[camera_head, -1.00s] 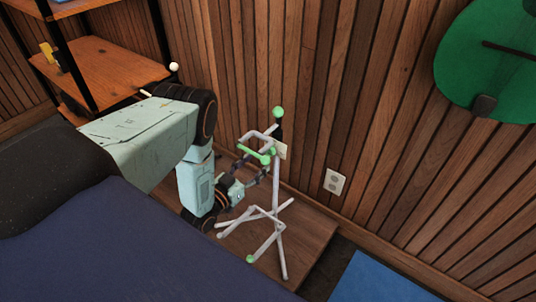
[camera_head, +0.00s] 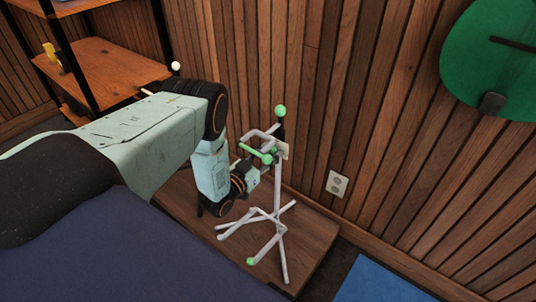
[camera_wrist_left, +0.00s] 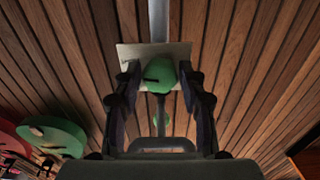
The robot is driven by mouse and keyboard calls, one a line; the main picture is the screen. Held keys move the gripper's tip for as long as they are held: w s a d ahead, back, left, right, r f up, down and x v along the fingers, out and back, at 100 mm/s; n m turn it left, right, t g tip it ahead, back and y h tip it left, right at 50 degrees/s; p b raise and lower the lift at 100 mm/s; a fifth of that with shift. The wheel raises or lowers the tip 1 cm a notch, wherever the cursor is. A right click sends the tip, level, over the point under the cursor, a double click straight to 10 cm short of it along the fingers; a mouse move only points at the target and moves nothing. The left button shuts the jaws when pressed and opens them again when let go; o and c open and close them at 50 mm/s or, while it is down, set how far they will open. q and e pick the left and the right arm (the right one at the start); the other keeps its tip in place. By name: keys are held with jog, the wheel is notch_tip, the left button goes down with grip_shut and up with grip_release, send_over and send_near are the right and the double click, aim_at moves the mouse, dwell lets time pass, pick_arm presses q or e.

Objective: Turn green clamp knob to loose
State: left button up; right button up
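A light grey tubular stand (camera_head: 277,195) stands upright on a low wooden platform. It has a green ball top (camera_head: 279,111), a green-capped cradle and a green piece (camera_head: 267,158) by its pole that looks like the clamp knob. In the left wrist view the green knob (camera_wrist_left: 160,76), with a dark mark, sits in front of a white card (camera_wrist_left: 128,55). My left gripper (camera_wrist_left: 160,84) is open, with one finger on each side of the knob and visible gaps. In the head view its fingers are mostly hidden near the stand. My right gripper is out of view.
A slatted wooden wall with an outlet (camera_head: 337,183) rises close behind the stand. A green instrument (camera_head: 500,60) hangs at the upper right. A wooden shelf (camera_head: 110,60) stands at the left. A dark blue surface (camera_head: 120,250) fills the lower left.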

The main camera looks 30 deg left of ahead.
pick_arm(q)
jog(key=c, duration=0.7)
jog(key=n+b, duration=0.1)
jog(key=n, duration=0.2)
jog(key=shift+n, duration=0.3)
jog(key=n+b, duration=0.1)
jog(key=n, duration=0.3)
jog(key=shift+n, duration=0.3)
jog(key=n+b, duration=0.2)
jog(key=n, duration=0.4)
jog(key=n+b, duration=0.2)
jog(key=n, duration=0.3)
jog(key=shift+n, duration=0.3)
